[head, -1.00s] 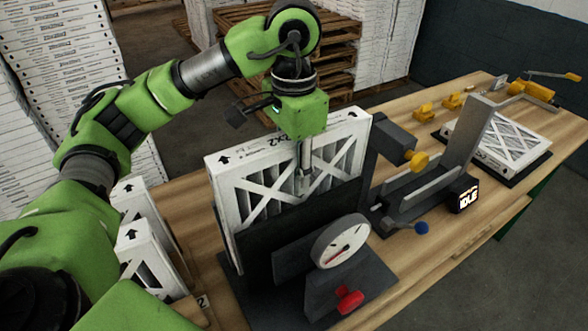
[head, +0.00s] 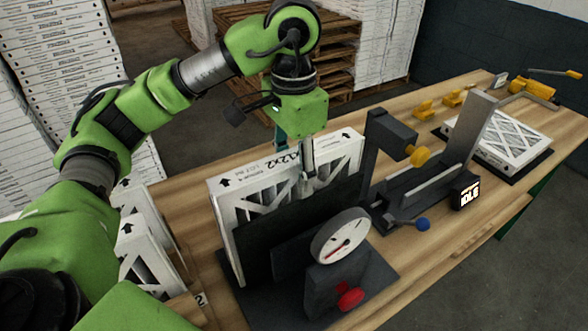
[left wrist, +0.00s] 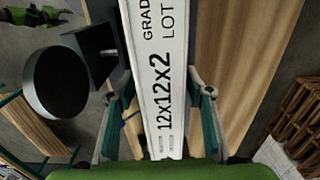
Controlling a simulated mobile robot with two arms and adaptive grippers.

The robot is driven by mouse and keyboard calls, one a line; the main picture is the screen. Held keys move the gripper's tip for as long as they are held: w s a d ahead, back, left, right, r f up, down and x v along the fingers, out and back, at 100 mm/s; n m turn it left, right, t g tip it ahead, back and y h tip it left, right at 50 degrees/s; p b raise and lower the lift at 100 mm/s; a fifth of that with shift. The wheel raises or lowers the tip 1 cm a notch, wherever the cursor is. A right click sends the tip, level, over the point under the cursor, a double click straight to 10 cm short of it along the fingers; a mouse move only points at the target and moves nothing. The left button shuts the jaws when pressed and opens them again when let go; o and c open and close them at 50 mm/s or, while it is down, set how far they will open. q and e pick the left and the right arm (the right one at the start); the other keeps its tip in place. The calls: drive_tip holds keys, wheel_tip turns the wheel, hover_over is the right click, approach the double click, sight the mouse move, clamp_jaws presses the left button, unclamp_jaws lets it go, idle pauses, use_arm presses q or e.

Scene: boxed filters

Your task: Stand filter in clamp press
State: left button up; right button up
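A white boxed filter (head: 285,171) stands upright in a black stand (head: 240,308) with a dial gauge (head: 341,236) and a red knob; the stand's front plates hide its lower part. My left gripper (head: 293,158) is over the filter's top edge, one finger on each side. In the left wrist view the fingers (left wrist: 160,115) show gaps beside the filter's printed edge (left wrist: 162,70), so it looks open. A black fixture (head: 412,192) with a rail, a blue-ball lever and an IDLE display (head: 464,191) stands to the right. I cannot tell which one is the clamp press. My right gripper is not in view.
More filters (head: 140,255) stand in a wooden rack at the left. Another filter (head: 499,137) lies flat on a dark mat at the right. Small yellow parts (head: 425,109) sit along the bench's back edge. Pallets and stacked boxes stand behind the bench.

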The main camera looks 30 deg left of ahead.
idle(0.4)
use_arm(q)
drive_tip(key=shift+r+p, duration=0.55)
drive_tip(key=shift+p, duration=0.05)
wheel_tip(320, 180, up, 10)
drive_tip(key=shift+r, duration=1.05)
